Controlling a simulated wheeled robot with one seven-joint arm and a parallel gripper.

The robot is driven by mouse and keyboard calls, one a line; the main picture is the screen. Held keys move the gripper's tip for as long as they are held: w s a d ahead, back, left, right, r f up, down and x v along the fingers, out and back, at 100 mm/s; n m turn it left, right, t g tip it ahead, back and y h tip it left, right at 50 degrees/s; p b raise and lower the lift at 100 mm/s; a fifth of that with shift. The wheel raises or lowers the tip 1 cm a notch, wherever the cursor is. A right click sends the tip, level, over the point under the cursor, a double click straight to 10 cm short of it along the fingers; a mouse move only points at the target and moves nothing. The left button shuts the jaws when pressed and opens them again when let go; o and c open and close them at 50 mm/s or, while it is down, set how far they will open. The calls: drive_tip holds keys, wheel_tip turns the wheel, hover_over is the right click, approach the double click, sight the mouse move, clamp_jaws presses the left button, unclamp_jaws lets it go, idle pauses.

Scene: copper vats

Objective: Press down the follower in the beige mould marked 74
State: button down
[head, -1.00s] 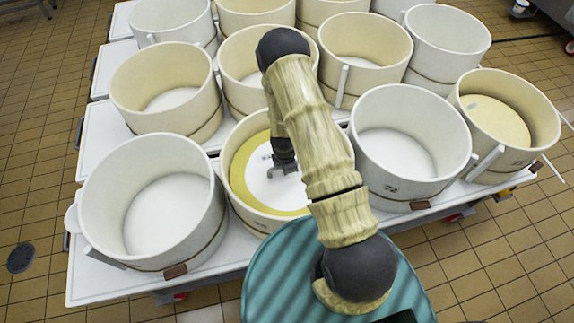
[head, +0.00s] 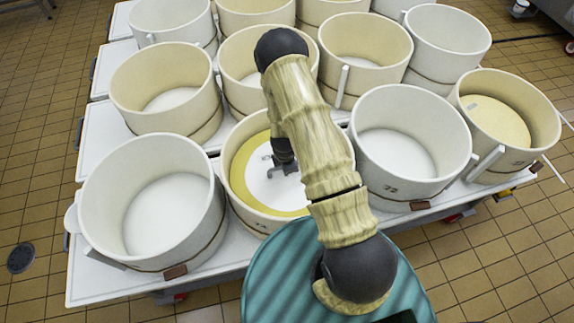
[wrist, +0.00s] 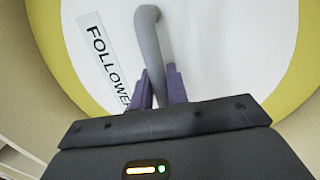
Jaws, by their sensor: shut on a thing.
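The beige mould (head: 247,215) stands at the front middle of the table, partly hidden behind my arm; its marking at the front is only partly legible. Inside it lies the follower (head: 258,183), a white disc with a yellow ring around it. The follower also shows in the wrist view (wrist: 220,45) with a label reading "FOLLOWER". A grey bent handle (wrist: 150,45) rises from the disc. My gripper (wrist: 158,88) is shut on this handle, its purple fingers on either side. In the head view my gripper (head: 284,168) is inside the mould, over the disc.
An empty white mould (head: 150,200) stands close on the left. The mould marked 72 (head: 410,140) stands close on the right. A mould with a yellow disc inside (head: 505,115) is at the far right. More moulds crowd the table behind.

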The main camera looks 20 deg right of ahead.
drive_tip(key=shift+s+f, duration=0.2)
drive_tip(key=shift+s, duration=0.1)
drive_tip(key=c, duration=1.3)
unclamp_jaws()
drive_tip(key=shift+w, duration=0.1)
drive_tip(key=shift+w+r, duration=0.1)
drive_tip(key=shift+r, duration=0.1)
wheel_tip(320, 180, up, 17)
drive_tip(key=s+a+b, duration=0.1)
drive_tip(key=s, duration=0.1)
drive_tip(key=shift+s+a+b, duration=0.25)
drive_tip(key=shift+a+b, duration=0.05)
drive_tip(key=shift+b, duration=0.1)
wheel_tip(320, 180, up, 9)
drive_tip(key=m, duration=0.9)
hover_over(285, 179)
drive_tip(key=s, duration=0.5)
drive_tip(key=s+r+m+y, duration=0.1)
drive_tip(key=s+r+m, duration=0.5)
drive_tip(key=m, duration=0.3)
drive_tip(key=shift+s+d+r+m+t, duration=0.3)
drive_tip(key=shift+s+d+r+t, duration=0.05)
drive_tip(key=shift+d+r+t, duration=0.05)
